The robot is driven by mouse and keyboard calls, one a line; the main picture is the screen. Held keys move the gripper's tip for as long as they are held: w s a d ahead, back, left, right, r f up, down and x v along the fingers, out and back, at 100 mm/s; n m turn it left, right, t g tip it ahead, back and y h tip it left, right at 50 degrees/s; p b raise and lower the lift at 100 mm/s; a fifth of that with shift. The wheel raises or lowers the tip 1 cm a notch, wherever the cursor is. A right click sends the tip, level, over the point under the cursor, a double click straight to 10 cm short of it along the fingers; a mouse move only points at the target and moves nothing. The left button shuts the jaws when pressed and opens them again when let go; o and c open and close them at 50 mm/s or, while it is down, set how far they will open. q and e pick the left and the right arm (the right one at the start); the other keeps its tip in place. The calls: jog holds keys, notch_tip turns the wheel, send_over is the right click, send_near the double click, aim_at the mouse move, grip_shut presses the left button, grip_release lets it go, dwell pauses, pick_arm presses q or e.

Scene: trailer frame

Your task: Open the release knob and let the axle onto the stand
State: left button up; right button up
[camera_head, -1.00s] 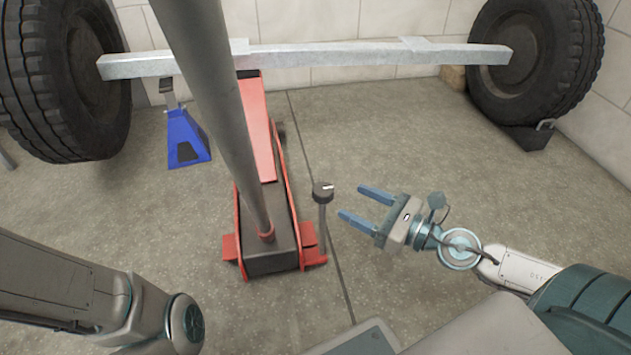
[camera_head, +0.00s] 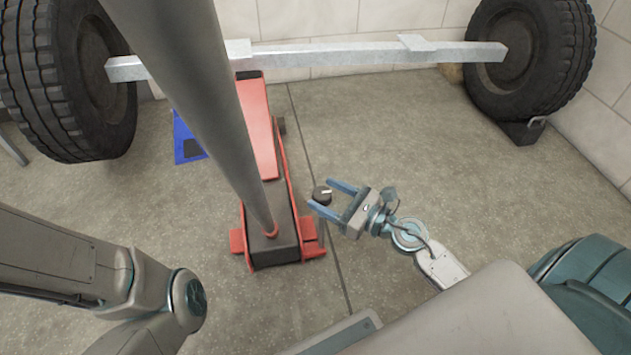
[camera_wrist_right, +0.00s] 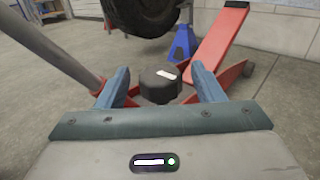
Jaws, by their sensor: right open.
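The release knob (camera_head: 321,195) is a black round knob with a white mark, on a post beside the red floor jack (camera_head: 257,125). My right gripper (camera_head: 320,192) is open, its blue fingers on either side of the knob. In the right wrist view the knob (camera_wrist_right: 160,88) sits between the spread fingers (camera_wrist_right: 159,75), with gaps showing on both sides. The grey axle beam (camera_head: 320,56) runs across the back above the jack. The blue stand (camera_head: 187,140) is under its left part; its top is hidden. My left arm shows, but its gripper is not in view.
The thick grey jack handle (camera_head: 205,100) slants up across the view, left of the knob. Large tires stand at the left (camera_head: 65,80) and right (camera_head: 535,60) ends of the axle. A dark wheel chock (camera_head: 522,130) is by the right tire. Floor right of the jack is clear.

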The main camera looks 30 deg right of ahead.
aim_at(315, 190)
jog(key=shift+p+x, duration=0.45)
jog(key=shift+x, duration=1.3)
jog(key=shift+a, duration=0.1)
jog(key=c, duration=1)
